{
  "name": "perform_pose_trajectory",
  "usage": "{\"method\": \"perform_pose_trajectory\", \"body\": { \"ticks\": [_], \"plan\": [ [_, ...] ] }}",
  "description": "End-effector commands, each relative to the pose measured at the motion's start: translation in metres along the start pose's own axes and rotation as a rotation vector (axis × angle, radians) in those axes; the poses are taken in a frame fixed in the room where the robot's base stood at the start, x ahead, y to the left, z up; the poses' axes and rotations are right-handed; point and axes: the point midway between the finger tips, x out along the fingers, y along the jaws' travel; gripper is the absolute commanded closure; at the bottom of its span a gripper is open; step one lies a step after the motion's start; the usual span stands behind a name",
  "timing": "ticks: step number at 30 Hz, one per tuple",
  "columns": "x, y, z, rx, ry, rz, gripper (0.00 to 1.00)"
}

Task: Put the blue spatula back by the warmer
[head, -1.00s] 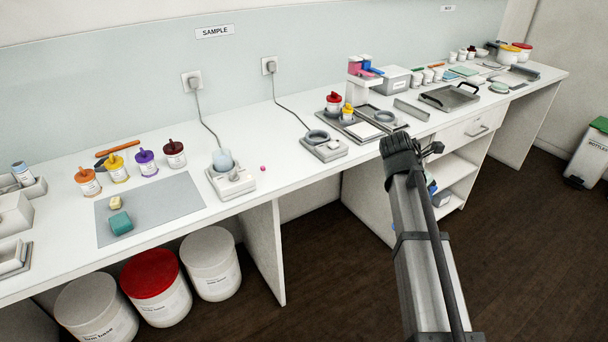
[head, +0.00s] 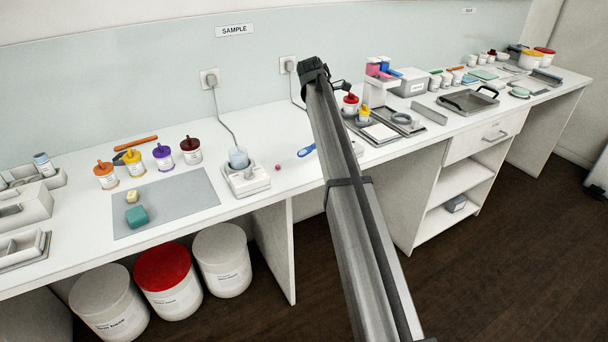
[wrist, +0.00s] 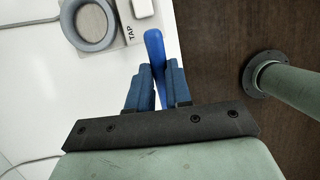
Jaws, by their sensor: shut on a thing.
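The blue spatula (wrist: 154,45) is held between the blue fingers of my gripper (wrist: 157,72) in the wrist view. Its blue rounded end sticks out past the fingertips, over the counter near its front edge. In the head view a blue end of it (head: 307,151) shows just left of my arm; my arm hides the rest and the gripper. A white device with a beaker on it (head: 246,179), likely the warmer, stands to the left. I cannot tell whether the spatula touches the counter.
A ringed device (wrist: 91,22) marked TAP lies beside the spatula. A small pink ball (head: 278,167) lies right of the beaker device. A grey mat (head: 180,200) and lidded jars (head: 163,158) are further left. A tray with pots (head: 380,132) stands right of my arm.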

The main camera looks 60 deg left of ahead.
Motion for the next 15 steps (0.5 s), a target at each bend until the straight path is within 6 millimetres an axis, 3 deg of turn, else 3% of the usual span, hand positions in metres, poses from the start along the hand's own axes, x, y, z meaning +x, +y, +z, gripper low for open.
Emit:
{"method": "perform_pose_trajectory", "body": {
  "ticks": [3,8,15],
  "plan": [
    [-0.005,0.016,-0.017,-0.003,0.057,0.012,1.0],
    [-0.01,0.006,-0.042,-0.016,0.146,0.031,1.0],
    [-0.011,-0.001,-0.047,-0.026,0.259,0.052,1.0]
  ]
}}
